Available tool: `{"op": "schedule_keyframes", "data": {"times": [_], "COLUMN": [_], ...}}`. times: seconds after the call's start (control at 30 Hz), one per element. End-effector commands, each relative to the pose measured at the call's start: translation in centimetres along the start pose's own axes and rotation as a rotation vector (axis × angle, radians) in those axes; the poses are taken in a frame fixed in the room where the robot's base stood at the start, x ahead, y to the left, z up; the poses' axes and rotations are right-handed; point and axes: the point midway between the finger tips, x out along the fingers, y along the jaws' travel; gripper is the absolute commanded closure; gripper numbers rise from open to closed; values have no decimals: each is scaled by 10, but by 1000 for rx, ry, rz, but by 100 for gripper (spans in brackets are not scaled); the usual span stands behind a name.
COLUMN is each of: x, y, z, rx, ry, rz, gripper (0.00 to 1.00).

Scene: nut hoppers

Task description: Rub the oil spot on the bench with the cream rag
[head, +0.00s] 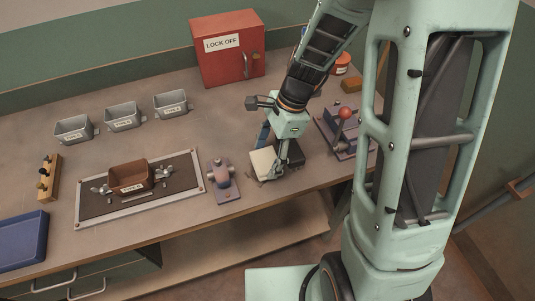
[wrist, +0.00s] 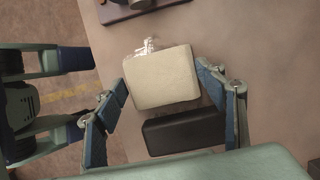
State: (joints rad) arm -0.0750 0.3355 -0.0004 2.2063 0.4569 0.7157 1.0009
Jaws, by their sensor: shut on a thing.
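The cream rag (wrist: 162,78) is a thick pale pad between the two blue finger pads of my gripper (wrist: 163,82), which is shut on it. In the head view, the rag (head: 261,162) is low at the bench surface near the front edge, under my gripper (head: 274,164). I cannot tell if it touches the bench. A shiny, pale patch, which looks like the oil spot (wrist: 147,47), shows at the rag's far edge in the wrist view. Part of it may be hidden under the rag.
A black block (wrist: 185,131) lies close beside the rag. A purple-grey fixture (head: 222,180) stands left of my gripper, and a red-knobbed lever device (head: 342,128) stands to the right. A framed mat (head: 98,214) with a brown hopper (head: 130,178) is farther left. The bench's front edge is near.

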Motion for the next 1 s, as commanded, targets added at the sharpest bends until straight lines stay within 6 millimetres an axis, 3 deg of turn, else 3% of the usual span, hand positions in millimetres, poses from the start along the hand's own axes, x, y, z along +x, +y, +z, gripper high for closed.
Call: {"op": "schedule_keyframes", "data": {"times": [1.0], "x": [16], "y": [0], "z": [0], "rx": [-1], "ry": [0], "rz": [1], "gripper": [55]}}
